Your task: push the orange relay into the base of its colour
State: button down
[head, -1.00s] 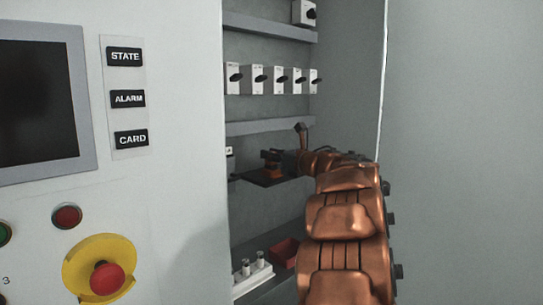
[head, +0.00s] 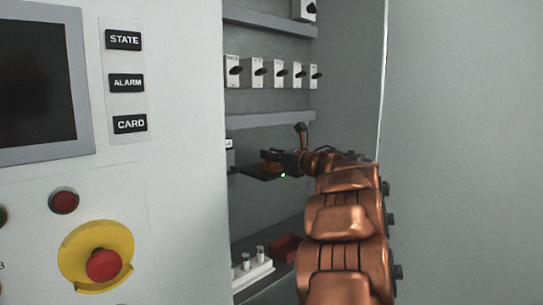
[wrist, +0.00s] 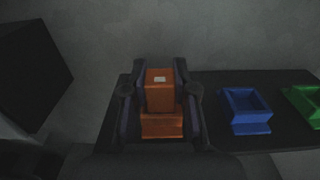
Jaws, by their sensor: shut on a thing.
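The orange relay (wrist: 160,97), a block with a small pale mark on top, stands between the two fingers of my gripper (wrist: 161,86) in the wrist view. My gripper is shut on it from both sides. The orange base (wrist: 162,124) shows directly below and in front of the relay, its front part visible. The relay is lined up over or in the base; how deep it sits is hidden. In the head view my gripper (head: 286,160) is small at the dark shelf (head: 262,174), with the orange parts partly hidden.
A blue base (wrist: 247,108) and a green base (wrist: 306,101) stand to the right on the dark shelf. A dark box (wrist: 32,75) is at the left. In the head view a small green light (head: 283,175) glows at the shelf, and a red bin (head: 286,246) lies below.

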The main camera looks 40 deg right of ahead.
jog(key=c, duration=0.8)
grip_release()
jog(key=shift+s, duration=0.15)
jog(key=s, duration=1.1)
jog(key=shift+s+a, duration=0.15)
jog(key=shift+s, duration=0.25)
